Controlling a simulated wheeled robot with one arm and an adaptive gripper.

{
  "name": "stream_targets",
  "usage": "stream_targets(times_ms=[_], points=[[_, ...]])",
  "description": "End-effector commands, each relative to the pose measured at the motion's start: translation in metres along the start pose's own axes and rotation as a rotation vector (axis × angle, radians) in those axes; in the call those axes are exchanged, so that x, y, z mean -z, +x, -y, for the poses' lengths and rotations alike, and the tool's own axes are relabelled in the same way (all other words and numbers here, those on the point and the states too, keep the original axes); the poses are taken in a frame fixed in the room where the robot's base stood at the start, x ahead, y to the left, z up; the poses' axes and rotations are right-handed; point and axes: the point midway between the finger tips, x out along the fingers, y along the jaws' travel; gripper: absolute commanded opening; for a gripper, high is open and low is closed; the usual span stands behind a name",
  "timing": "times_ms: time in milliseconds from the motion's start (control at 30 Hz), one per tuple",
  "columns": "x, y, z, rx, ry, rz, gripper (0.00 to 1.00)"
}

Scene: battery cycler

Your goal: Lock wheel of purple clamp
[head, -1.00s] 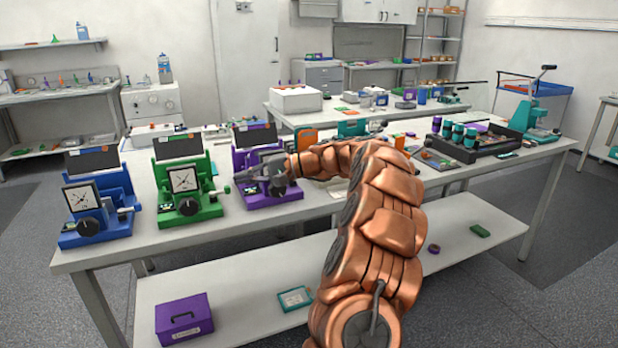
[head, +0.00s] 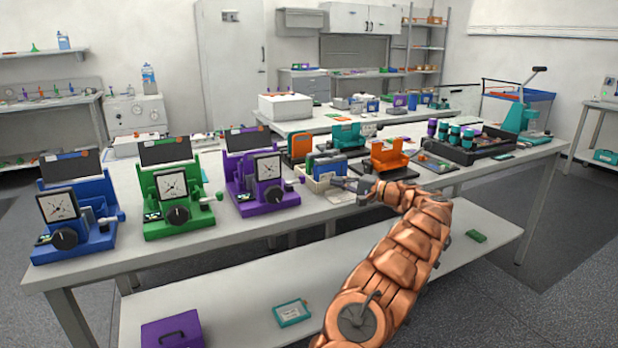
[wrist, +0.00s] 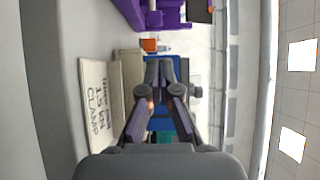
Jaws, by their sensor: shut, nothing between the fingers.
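The purple clamp (head: 240,190) stands on the front bench, right of the green and blue clamps. It has a white square dial (head: 268,168), a dark back panel and a black wheel (head: 273,195) low on its front. The wheel's exact turn is too small to tell. My gripper (head: 340,183) is to the right of the purple clamp, apart from it, beside a cream tray of blue and grey cells. In the wrist view my gripper (wrist: 165,72) has its fingers together and empty. Part of the purple clamp (wrist: 172,14) shows at the top.
The green clamp (head: 165,190) and blue clamp (head: 98,235) stand to the left. The cream tray (head: 316,184) is close to my gripper; its card (wrist: 97,100) reads "CLAMP". An orange fixture (head: 388,158) and a black tray (head: 450,150) are further right.

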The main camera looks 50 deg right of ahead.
Motion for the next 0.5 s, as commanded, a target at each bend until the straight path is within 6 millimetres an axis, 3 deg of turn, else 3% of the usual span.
stream_targets(times_ms=[267,500], points=[[-0.001,0.006,0.0,-0.001,0.0,0.003,0.0],[-0.001,0.038,0.0,-0.003,0.001,0.002,0.0]])
